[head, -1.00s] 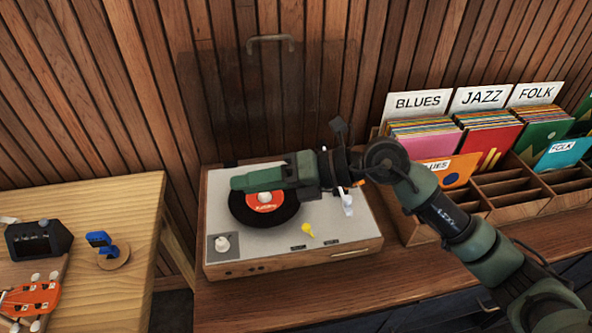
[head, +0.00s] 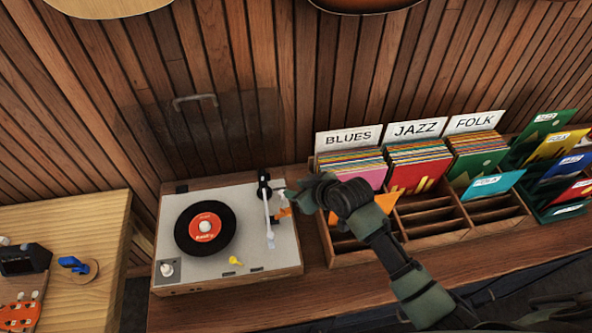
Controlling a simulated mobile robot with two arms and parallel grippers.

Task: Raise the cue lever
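The record player (head: 190,285) stands on the counter with a black record with a red label (head: 207,229) on its platter. The white tonearm (head: 268,218) lies to the right of the record, its head off the disc. A small orange piece (head: 284,212) sits just right of the tonearm; it may be the cue lever, but I cannot tell for sure. A yellow lever (head: 236,261) is on the front of the deck. My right gripper (head: 288,196) is at the deck's right edge, beside the tonearm and close to the orange piece. Its fingers are too small to read. My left gripper is out of view.
A clear raised lid with a handle (head: 195,98) stands behind the deck. A wooden record crate (head: 440,232) with BLUES, JAZZ and FOLK signs is close on the right, partly behind my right arm. A wooden table (head: 90,225) stands on the left. The counter front is clear.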

